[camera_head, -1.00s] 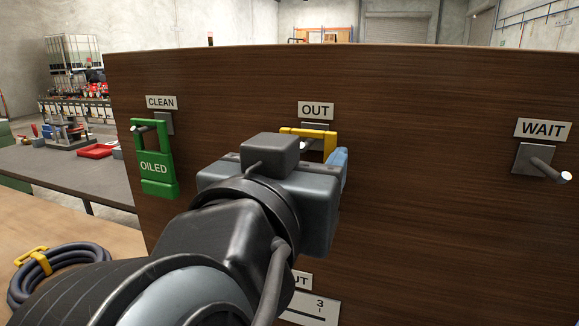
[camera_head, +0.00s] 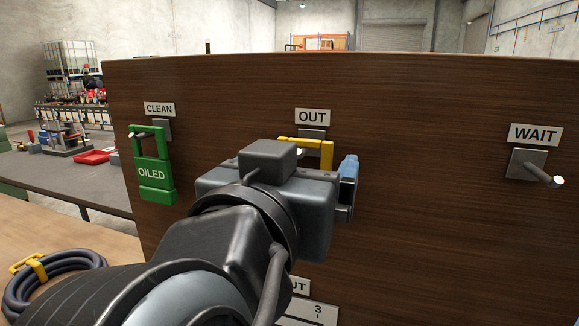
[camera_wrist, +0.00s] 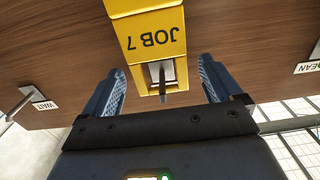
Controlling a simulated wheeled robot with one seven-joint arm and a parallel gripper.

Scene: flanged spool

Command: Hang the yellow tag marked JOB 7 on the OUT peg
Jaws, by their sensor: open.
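The yellow tag (camera_wrist: 148,40) marked JOB 7 shows upside down in the wrist view. The OUT peg (camera_wrist: 164,73) passes through the opening in its frame. In the head view the top of the yellow tag (camera_head: 316,147) shows just below the OUT label (camera_head: 312,117), and its lower part is hidden behind my gripper. My gripper (camera_wrist: 161,72) is open, with one blue finger on each side of the tag's frame and a visible gap to both. The tag hangs on the peg, clear of the fingers.
A green OILED tag (camera_head: 153,172) hangs on the CLEAN peg at the left. The WAIT peg (camera_head: 543,174) at the right is bare. The brown board (camera_head: 430,200) is clear between OUT and WAIT. A coiled hose (camera_head: 60,283) lies on the bench at lower left.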

